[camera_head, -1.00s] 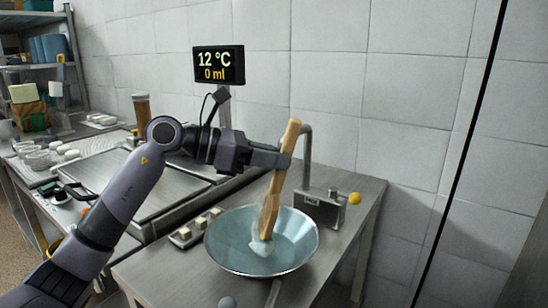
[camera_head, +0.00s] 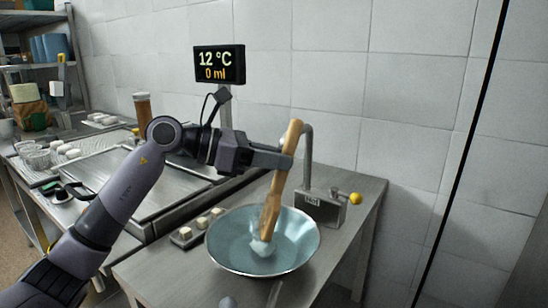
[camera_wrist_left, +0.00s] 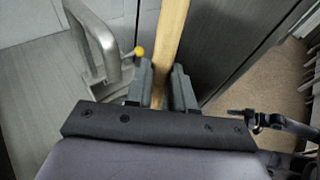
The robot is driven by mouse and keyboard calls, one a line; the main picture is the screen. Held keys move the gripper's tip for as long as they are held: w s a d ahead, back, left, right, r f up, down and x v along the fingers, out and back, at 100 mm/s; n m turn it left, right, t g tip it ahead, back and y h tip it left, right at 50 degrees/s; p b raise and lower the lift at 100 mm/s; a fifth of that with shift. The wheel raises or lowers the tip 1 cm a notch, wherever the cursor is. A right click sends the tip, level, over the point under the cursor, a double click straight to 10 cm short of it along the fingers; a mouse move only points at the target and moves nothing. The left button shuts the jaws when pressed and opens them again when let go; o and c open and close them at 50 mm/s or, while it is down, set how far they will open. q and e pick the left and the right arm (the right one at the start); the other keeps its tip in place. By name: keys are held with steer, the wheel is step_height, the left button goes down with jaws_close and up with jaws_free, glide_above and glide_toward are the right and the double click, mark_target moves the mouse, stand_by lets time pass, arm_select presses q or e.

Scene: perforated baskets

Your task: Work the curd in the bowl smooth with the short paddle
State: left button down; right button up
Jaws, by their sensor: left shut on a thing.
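The short wooden paddle (camera_head: 270,208) stands tilted in the wide metal bowl (camera_head: 225,258), its top leaning right. My left gripper (camera_head: 285,160) is shut on the paddle's upper part, above the bowl; the wrist view shows the paddle (camera_wrist_left: 172,35) between its two fingers (camera_wrist_left: 162,88). The paddle's lower end touches or overlaps a small pale lump of curd (camera_head: 262,247) in bluish liquid. The curd looks blurred, so its texture is hard to tell.
A tap with a grey box (camera_head: 322,207) and yellow knob (camera_head: 355,198) stands right behind the bowl. A display (camera_head: 219,65) reads 12 °C and 0 ml. Pale cubes (camera_head: 202,223) lie on a strip left of the bowl. The counter's right side is mostly free.

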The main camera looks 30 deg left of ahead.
arm_select(q)
steer(key=shift+w+a, duration=0.35)
steer(key=shift+w, duration=0.2)
steer(key=shift+s+d, duration=0.1)
steer(key=shift+s+d+f, duration=0.2)
steer(key=shift+s+d, duration=0.3)
steer(key=shift+s, duration=0.2)
steer(key=shift+w+a+r, duration=0.1)
steer(key=shift+w+a, duration=0.45)
steer(key=shift+w, duration=0.15)
steer(key=shift+s+d+r, duration=0.15)
steer(key=shift+s+r, duration=0.1)
steer(key=shift+w+a+f, duration=0.15)
steer(key=shift+w+a, duration=0.3)
steer(key=shift+w, duration=0.2)
